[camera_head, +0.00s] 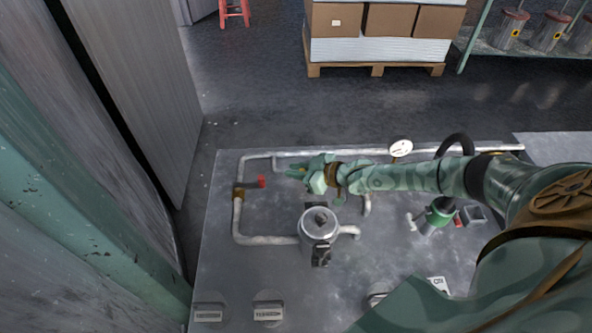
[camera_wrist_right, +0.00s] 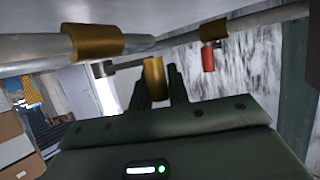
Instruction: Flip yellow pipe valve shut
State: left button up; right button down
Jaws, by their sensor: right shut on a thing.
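The yellow valve handle (camera_wrist_right: 154,76) is a short upright cylinder at the end of a grey lever (camera_wrist_right: 126,67). The lever comes from a brass valve body (camera_wrist_right: 96,42) on a grey pipe. My right gripper (camera_wrist_right: 157,90) is shut on the yellow handle, with one dark green finger on each side of it. In the head view my right gripper (camera_head: 300,172) reaches in from the right to the upper pipe and mostly hides the yellow valve. My left gripper is in neither view.
A red valve handle (camera_head: 261,182) sits left of my right gripper, beside a brass fitting (camera_head: 238,192) on the pipe loop. A metal canister (camera_head: 318,224) and a gauge (camera_head: 400,148) stand nearby. A pallet of boxes (camera_head: 380,50) is farther back.

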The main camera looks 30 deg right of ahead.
jog(key=n+y+b, duration=0.1)
jog(key=g+y+b, duration=0.1)
jog(key=b, duration=0.1)
jog(key=n+b, duration=0.1)
jog(key=shift+s+d+f+n+g+y, duration=0.3)
jog(key=shift+s+d+f+y, duration=0.05)
jog(key=shift+s+y, duration=0.05)
jog(key=shift+s+d+r+n+g+y+b, duration=0.15)
jog(key=shift+s+r+n+g+y+b, duration=0.3)
jog(key=shift+n+g, duration=0.2)
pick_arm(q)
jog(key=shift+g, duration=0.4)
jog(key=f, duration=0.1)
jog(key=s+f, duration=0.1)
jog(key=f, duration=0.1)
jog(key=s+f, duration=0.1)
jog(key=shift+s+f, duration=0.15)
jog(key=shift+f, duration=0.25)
pick_arm(e)
jog(key=shift+f, duration=0.1)
jog(key=c, duration=1.3)
grip_release()
jog(key=shift+c, duration=0.2)
jog(key=shift+d, duration=0.1)
